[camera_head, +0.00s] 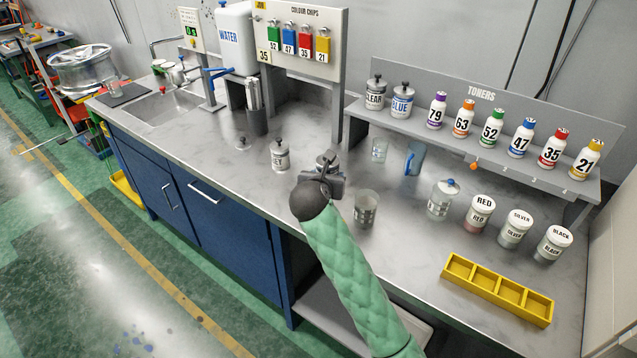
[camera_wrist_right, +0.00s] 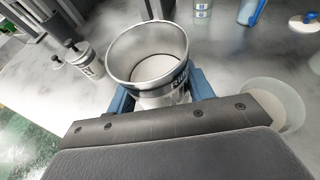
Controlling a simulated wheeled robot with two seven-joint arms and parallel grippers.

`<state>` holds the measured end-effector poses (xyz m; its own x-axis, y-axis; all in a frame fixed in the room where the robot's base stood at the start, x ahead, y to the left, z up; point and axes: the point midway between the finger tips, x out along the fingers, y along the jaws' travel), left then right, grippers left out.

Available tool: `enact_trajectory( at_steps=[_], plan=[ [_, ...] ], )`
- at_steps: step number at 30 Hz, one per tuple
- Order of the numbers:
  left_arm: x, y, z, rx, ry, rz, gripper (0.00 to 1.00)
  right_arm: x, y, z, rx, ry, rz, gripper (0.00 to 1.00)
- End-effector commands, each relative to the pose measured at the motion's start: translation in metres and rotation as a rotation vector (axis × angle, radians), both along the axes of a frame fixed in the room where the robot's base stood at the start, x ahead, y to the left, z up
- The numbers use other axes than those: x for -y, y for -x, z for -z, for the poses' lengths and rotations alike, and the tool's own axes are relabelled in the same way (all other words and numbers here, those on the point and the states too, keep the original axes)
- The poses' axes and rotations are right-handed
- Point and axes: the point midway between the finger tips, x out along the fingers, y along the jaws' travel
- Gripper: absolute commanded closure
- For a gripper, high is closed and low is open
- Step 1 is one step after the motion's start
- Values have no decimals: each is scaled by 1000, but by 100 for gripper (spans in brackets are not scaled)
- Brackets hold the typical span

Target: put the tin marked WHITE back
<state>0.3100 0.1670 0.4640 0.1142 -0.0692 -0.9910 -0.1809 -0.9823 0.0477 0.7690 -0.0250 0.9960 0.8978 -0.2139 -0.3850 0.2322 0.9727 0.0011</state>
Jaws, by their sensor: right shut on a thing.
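My right gripper (camera_wrist_right: 160,95) is shut around an open-topped metal tin (camera_wrist_right: 150,58) over the counter. The tin's inside looks pale; its dark label is partly hidden by the jaw and I cannot read it whole. In the head view my right gripper (camera_head: 325,178) hides most of this tin. A lidded tin with a black knob (camera_head: 280,156) stands on the counter to its left; it also shows in the wrist view (camera_wrist_right: 87,62), its label too small to read. No label legibly says WHITE. Tins marked CLEAR (camera_head: 375,92) and BLUE (camera_head: 402,98) stand on the shelf. My left gripper is out of view.
A clear cup (camera_head: 366,208) stands right of the gripper. A blue-handled jug (camera_head: 413,158), a jar (camera_head: 442,198) and tubs marked RED, SILVER and BLACK stand farther right. A yellow divided tray (camera_head: 497,289) lies in front. A small black-knobbed piece (camera_head: 242,144) sits left. Toner bottles line the shelf.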

Motion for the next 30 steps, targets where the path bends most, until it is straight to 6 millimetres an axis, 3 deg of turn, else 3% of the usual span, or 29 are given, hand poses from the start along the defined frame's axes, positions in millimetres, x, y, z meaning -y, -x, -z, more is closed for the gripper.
enact_trajectory(
  at_steps=[6,12,18,25,30],
  plan=[
    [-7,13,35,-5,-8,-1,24,-14,-40,22,-2,0,0,77],
    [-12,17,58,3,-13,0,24,-22,-67,40,-1,1,1,77],
    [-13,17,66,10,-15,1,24,-24,-76,49,-1,0,0,77],
    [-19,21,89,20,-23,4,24,-24,-75,78,-3,-1,0,77],
    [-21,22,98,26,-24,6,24,-24,-75,86,1,0,-1,77]
  ],
)
